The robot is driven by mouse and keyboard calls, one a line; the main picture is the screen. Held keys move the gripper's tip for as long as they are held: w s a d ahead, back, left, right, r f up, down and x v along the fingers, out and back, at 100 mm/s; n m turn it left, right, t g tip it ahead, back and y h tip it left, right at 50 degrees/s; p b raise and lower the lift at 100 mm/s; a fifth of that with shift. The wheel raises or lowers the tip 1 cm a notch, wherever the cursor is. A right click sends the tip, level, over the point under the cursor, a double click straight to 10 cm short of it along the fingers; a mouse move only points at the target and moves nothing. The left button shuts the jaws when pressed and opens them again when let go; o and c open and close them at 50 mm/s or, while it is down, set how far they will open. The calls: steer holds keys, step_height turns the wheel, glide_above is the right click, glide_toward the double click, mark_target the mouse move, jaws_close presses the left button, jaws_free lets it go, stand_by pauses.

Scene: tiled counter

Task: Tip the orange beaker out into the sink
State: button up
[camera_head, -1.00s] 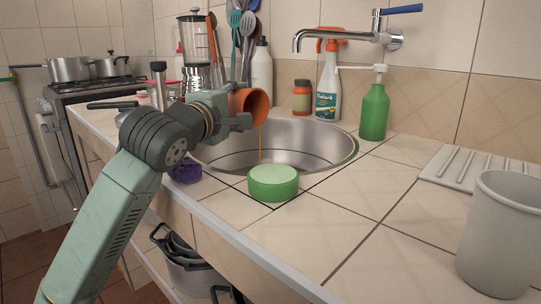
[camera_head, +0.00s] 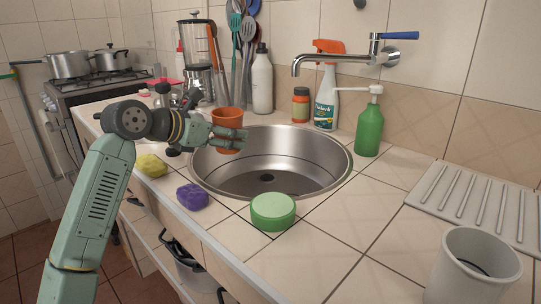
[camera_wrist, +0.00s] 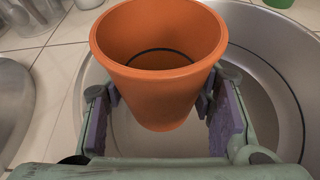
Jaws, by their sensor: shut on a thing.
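The orange beaker (camera_head: 228,119) is upright at the left side of the sink in the head view, its mouth facing up. My gripper (camera_head: 228,137) is shut on it from the left. In the wrist view the beaker (camera_wrist: 160,85) stands between the two finger pads of my gripper (camera_wrist: 163,112), and its inside looks empty but for a dark ring low down. The round steel sink (camera_head: 313,190) has a dark drain and shows no liquid that I can make out. The wrist view shows the sink's rim and bowl (camera_wrist: 262,75) below and around the beaker.
A green round tub (camera_head: 273,212), a purple sponge (camera_head: 192,197) and a yellow sponge (camera_head: 150,165) lie along the front edge. The tap (camera_head: 345,57) reaches over the sink's back. A green soap bottle (camera_head: 369,130), spray bottle (camera_head: 326,98) and blender (camera_head: 196,60) stand behind.

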mark_target(225, 114)
steer(key=shift+w+a+f+b, duration=0.1)
steer(key=shift+b, duration=0.2)
steer(key=shift+r+p, duration=1.6)
steer(key=shift+r, duration=0.95)
steer(key=shift+f, duration=0.1)
